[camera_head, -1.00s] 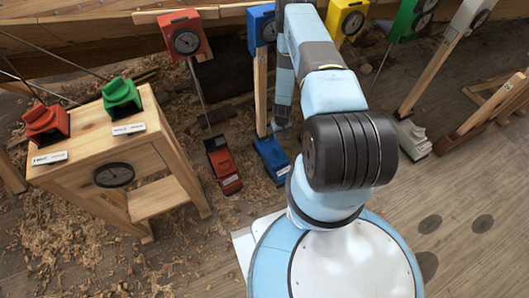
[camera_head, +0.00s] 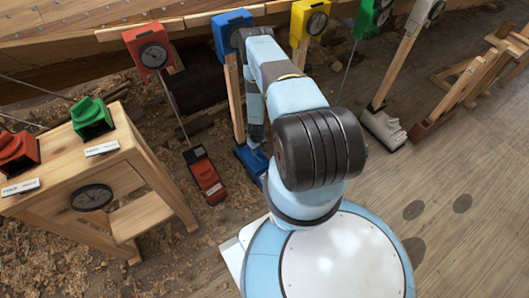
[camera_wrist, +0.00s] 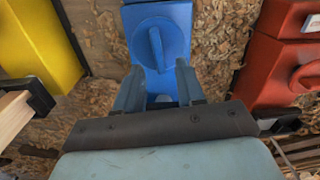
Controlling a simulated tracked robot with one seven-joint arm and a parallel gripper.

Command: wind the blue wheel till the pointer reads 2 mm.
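The blue wheel (camera_wrist: 158,45), a round knob with a raised grip bar, sits on a blue housing in the wrist view. My gripper (camera_wrist: 160,78) is open, its two fingers spread just short of the wheel, with the wheel lined up between them. I see no clear contact. In the head view my gripper (camera_head: 255,132) points down over the blue base (camera_head: 243,157) and hides the wheel. The blue gauge box (camera_head: 224,28) stands above on a wooden post. My arm covers part of its dial, and the pointer's reading cannot be made out.
A red gauge (camera_head: 148,48) and red base (camera_head: 206,178) stand to the left. A yellow gauge (camera_head: 300,25) and green gauge (camera_head: 366,15) stand to the right. A wooden bench (camera_head: 80,175) with red and green blocks is at the left. Open floor lies right.

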